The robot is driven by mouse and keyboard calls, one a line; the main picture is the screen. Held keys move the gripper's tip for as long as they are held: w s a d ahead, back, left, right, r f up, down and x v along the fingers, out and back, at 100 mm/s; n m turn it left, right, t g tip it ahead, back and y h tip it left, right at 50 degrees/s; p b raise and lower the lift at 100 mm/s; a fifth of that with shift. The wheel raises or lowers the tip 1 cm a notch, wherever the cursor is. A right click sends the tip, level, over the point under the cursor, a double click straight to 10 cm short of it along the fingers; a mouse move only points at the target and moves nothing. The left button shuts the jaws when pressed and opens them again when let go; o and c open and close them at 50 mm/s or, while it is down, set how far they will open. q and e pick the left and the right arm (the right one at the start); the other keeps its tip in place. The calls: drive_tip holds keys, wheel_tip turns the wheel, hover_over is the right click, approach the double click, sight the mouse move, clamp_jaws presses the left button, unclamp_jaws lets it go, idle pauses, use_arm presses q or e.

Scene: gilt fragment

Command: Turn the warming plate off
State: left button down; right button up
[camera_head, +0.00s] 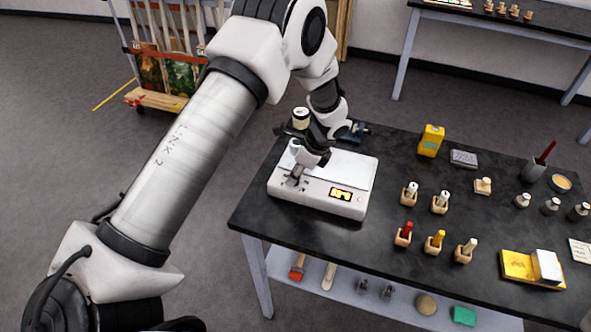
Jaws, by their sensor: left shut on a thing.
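The warming plate (358,168) is a white, low box with a flat top at the left end of the dark table. Its front face has a lit orange display (341,194) and, left of that, a control partly hidden by my gripper. My right gripper is not in view.
A yellow box (431,140), several small bottles in wooden holders, and a cup with a brush (534,169) stand to the right. The table's front left edge is close to the plate.

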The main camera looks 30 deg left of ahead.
use_arm(q)
drive_tip(key=n+g, duration=0.1)
drive_tip(key=n, duration=0.2)
drive_tip(key=shift+a+n+h, duration=0.1)
drive_tip(key=shift+n+h, duration=0.3)
drive_tip(key=n+g+h, duration=0.1)
drive_tip(key=n, duration=0.3)
drive_tip(key=n+h, duration=0.1)
drive_tip(key=n, duration=0.3)
drive_tip(key=shift+a+g+h, duration=0.1)
drive_tip(key=shift+g+h, duration=0.3)
drive_tip(key=shift+n+h, duration=0.7)
drive_tip(key=shift+n, duration=1.2)
drive_tip(key=shift+f, duration=0.1)
drive_tip(key=c, duration=0.9)
unclamp_jaws()
drive_tip(key=shift+o, duration=0.2)
drive_tip(key=shift+a, duration=0.1)
